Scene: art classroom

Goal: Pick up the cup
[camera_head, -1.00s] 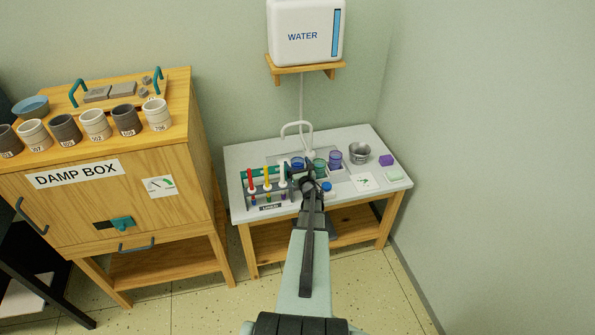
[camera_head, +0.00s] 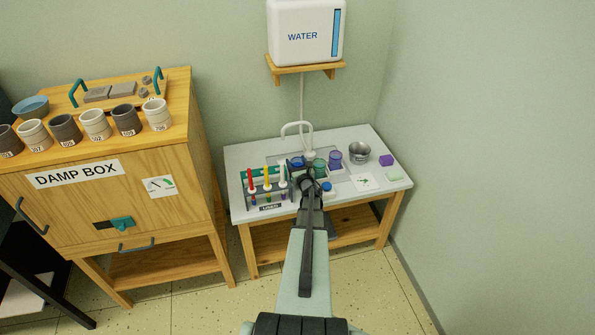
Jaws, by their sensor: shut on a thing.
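A group of small coloured cups stands on the white-topped table: a blue one (camera_head: 298,162), a green one (camera_head: 319,167) and a purple one (camera_head: 335,160). A grey metal cup (camera_head: 359,153) stands to their right, apart from my gripper. My gripper (camera_head: 305,180) is low over the table, in front of the blue and green cups. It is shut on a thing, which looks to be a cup. My own wrist and fingers hide most of the grip, so I cannot tell which cup it is or whether it is off the table.
A white card (camera_head: 364,182) and a purple block (camera_head: 386,160) lie farther right. A tap (camera_head: 297,130) rises behind the cups.

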